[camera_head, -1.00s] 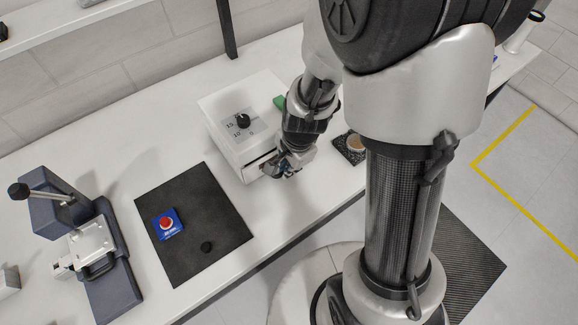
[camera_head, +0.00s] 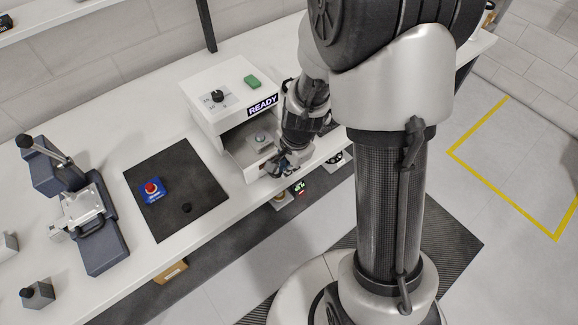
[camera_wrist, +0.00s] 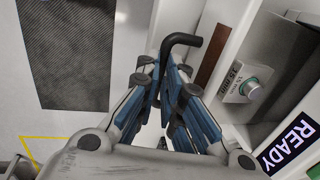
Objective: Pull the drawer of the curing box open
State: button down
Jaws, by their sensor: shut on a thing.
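The white curing box (camera_head: 222,116) stands on the bench, with a dial and green button on top and a READY sign at its front edge. Its drawer (camera_head: 243,160) stands out from the box, open enough to show its inside. A small grey block with a round knob (camera_head: 259,141) sits in the drawer; it also shows in the wrist view (camera_wrist: 248,90). In the wrist view, the black bent handle (camera_wrist: 182,39) of the drawer runs between the blue-padded fingers of my gripper (camera_wrist: 176,95), shut on it. In the head view my gripper (camera_head: 283,166) is at the drawer's front.
A black mat (camera_head: 185,165) with a blue box and red button (camera_head: 152,189) lies left of the drawer. A dark press fixture (camera_head: 85,220) stands further left. Several small things lie below the bench edge. The floor in front is mostly clear.

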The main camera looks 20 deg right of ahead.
jog(key=c, duration=1.7)
grip_release()
jog(key=shift+s, duration=0.1)
jog(key=r, duration=0.4)
jog(key=s+r, duration=0.1)
jog(key=r, duration=0.2)
jog(key=s+r, duration=0.1)
jog(key=r, duration=0.3)
jog(key=shift+s+d+r, duration=0.1)
jog(key=shift+d+r, duration=0.25)
jog(key=shift+d, duration=0.05)
